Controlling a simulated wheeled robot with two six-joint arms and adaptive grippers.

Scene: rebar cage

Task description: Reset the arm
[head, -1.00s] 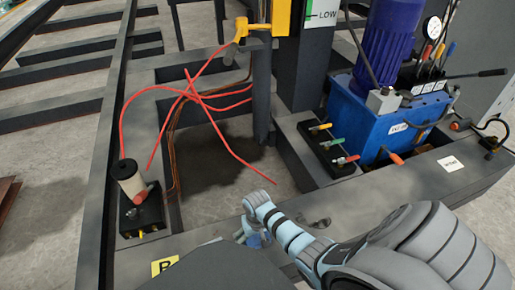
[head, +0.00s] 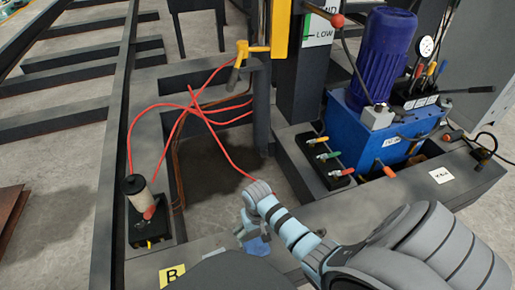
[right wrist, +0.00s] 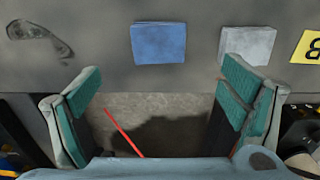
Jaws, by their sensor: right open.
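My right arm comes in from the lower right of the head view. Its gripper (head: 250,238) hangs over the dark frame beam (head: 330,215) near the front, partly hidden behind my own wrist. In the right wrist view the two green-padded fingers (right wrist: 165,115) stand wide apart with nothing between the pads. A blue square (right wrist: 158,42) and a grey square (right wrist: 247,45) lie on the beam beyond the fingertips. A red hose (right wrist: 124,134) shows in the background between the fingers. My left gripper is in neither view.
A blue hydraulic unit (head: 370,138) with levers stands at right, beside a valve block (head: 325,165). Red hoses (head: 205,120) cross over the frame opening. A cylinder on a black block (head: 150,223) stands at left. A yellow B label (head: 172,275) marks the front beam.

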